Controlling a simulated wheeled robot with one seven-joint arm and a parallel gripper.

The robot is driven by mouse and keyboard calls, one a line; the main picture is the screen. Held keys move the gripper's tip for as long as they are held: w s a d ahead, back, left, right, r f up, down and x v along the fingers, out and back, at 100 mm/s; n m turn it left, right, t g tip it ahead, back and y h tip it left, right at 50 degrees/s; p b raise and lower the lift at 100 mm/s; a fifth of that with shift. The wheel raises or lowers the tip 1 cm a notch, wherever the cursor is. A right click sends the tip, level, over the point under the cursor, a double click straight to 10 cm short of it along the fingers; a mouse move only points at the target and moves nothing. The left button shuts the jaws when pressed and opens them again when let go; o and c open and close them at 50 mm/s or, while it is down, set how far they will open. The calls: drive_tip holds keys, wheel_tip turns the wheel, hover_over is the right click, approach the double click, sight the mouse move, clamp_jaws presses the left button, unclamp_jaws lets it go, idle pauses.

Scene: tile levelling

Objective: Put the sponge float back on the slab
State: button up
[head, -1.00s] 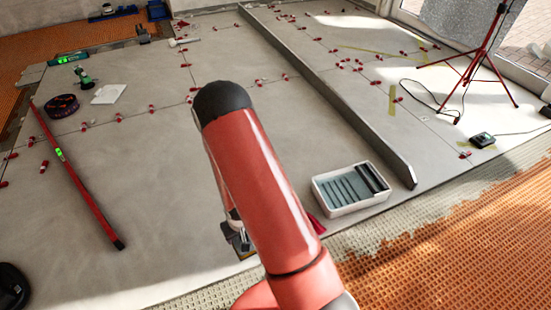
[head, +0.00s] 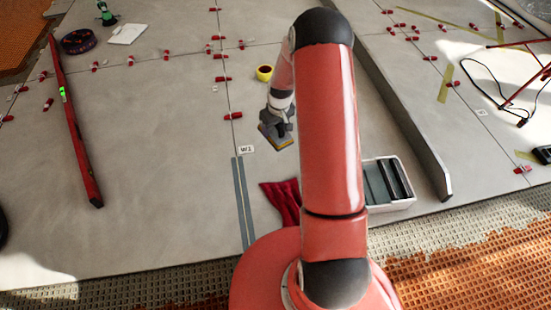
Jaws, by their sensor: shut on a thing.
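The sponge float (head: 274,140) has a grey plate with a thin yellow sponge edge beneath. It shows in the head view left of my red arm, over the large grey slab (head: 150,190). My gripper (head: 278,124) points down and is shut on the float from above. The float looks roughly level, close to a tile joint and a small white label (head: 247,149). I cannot tell whether its sponge touches the slab. My arm hides the area just to the right.
A dark red cloth (head: 282,201) and grey strips (head: 243,205) lie nearer me. A white tray (head: 402,204) is partly behind my arm. A yellow cup (head: 264,73) stands beyond the float. A red level (head: 75,130) lies left. Slab between level and strips is clear.

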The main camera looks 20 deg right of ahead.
wheel_tip(320, 180, down, 16)
drive_tip(key=shift+r+b, duration=0.1)
drive_tip(key=shift+b, duration=1.05)
drive_tip(key=shift+f, duration=0.2)
drive_tip(key=o, duration=1.2)
drive_tip(key=shift+r, duration=0.15)
